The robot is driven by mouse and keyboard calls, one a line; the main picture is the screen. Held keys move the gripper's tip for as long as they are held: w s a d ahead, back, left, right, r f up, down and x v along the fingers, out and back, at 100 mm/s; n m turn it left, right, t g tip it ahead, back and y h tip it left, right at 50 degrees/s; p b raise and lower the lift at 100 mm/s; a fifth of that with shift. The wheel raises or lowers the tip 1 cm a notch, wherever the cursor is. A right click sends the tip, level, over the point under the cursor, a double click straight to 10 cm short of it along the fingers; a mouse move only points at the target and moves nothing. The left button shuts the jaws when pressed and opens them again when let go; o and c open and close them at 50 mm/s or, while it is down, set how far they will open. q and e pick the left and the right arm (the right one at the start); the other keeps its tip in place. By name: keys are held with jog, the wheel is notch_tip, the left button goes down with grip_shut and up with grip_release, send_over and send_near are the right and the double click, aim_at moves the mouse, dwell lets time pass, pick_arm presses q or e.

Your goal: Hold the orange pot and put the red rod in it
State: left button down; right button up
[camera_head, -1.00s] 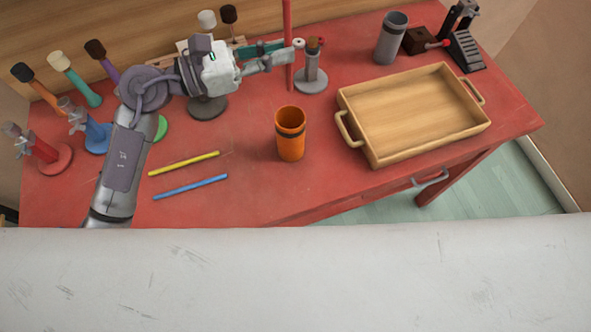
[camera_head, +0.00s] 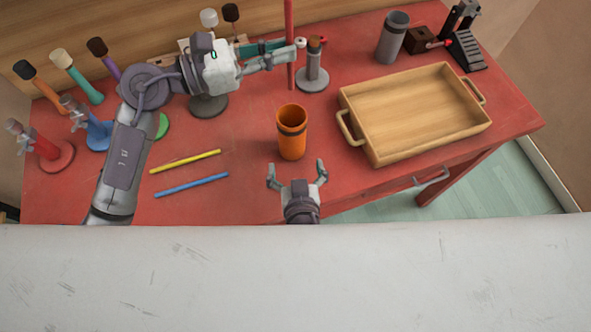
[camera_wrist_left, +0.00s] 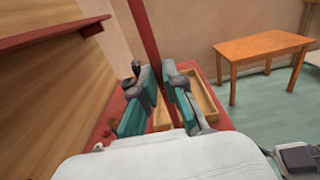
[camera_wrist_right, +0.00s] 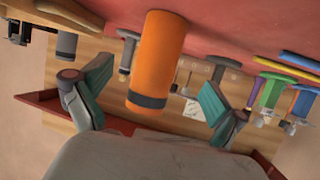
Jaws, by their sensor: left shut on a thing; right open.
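The orange pot (camera_head: 292,140) stands upright on the red table, open end up, with a dark band near its rim. It also shows between the open fingers in the right wrist view (camera_wrist_right: 158,60). My right gripper (camera_head: 296,172) is open and empty, just in front of the pot on the near side. The red rod (camera_head: 289,25) is upright behind the pot, at the top of the head view. My left gripper (camera_head: 293,57) is shut on it. In the left wrist view the rod (camera_wrist_left: 146,35) rises between the fingers; its lower end is hard to make out.
A wooden tray (camera_head: 376,155) stands right of the pot. A grey stand (camera_head: 313,82) is close by the rod. Yellow (camera_head: 185,162) and blue (camera_head: 190,186) rods lie left of the pot. A grey cup (camera_head: 391,40) stands at the back right. Several mallets stand at the back left.

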aim_at(291, 119)
jog(key=x, duration=1)
jog(key=shift+w+f, duration=0.2)
jog(key=shift+w, duration=0.05)
jog(key=c, duration=1.4)
